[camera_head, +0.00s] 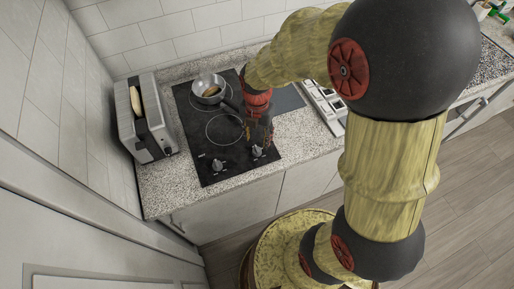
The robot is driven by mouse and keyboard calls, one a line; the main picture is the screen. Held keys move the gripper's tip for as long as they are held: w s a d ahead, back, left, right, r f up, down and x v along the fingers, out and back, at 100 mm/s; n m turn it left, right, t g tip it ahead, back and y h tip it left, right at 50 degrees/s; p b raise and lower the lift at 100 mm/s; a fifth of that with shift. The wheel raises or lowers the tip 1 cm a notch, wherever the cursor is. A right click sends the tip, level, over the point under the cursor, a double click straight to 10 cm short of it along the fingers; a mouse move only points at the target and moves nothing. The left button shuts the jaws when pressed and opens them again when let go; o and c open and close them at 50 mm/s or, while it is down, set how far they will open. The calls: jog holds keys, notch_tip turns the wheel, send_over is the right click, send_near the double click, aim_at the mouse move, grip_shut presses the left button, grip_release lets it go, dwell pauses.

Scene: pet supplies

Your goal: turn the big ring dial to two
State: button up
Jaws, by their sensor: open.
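A black glass hob (195,138) is set in the speckled counter, with two dials near its front edge. The left dial (217,165) stands clear of my gripper. The right dial (257,152) is right at the fingertips of my gripper (261,144). My gripper points down and its jaws are open; I cannot tell whether they touch the dial. A large ring outline (224,130) shows on the hob behind the dials. Which dial belongs to the big ring, and the dial markings, are too small to tell. My arm hides the hob's right part.
A pan (207,86) with food in it sits on the rear of the hob, its handle reaching toward my arm. A toaster (146,120) with bread stands at the left. A cutlery tray (324,103) lies to the right. Counter in front of the hob is clear.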

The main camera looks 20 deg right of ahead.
aim_at(257, 149)
notch_tip(257, 149, down, 7)
jog(key=shift+b, duration=0.7)
jog(key=shift+c, duration=0.7)
grip_shut()
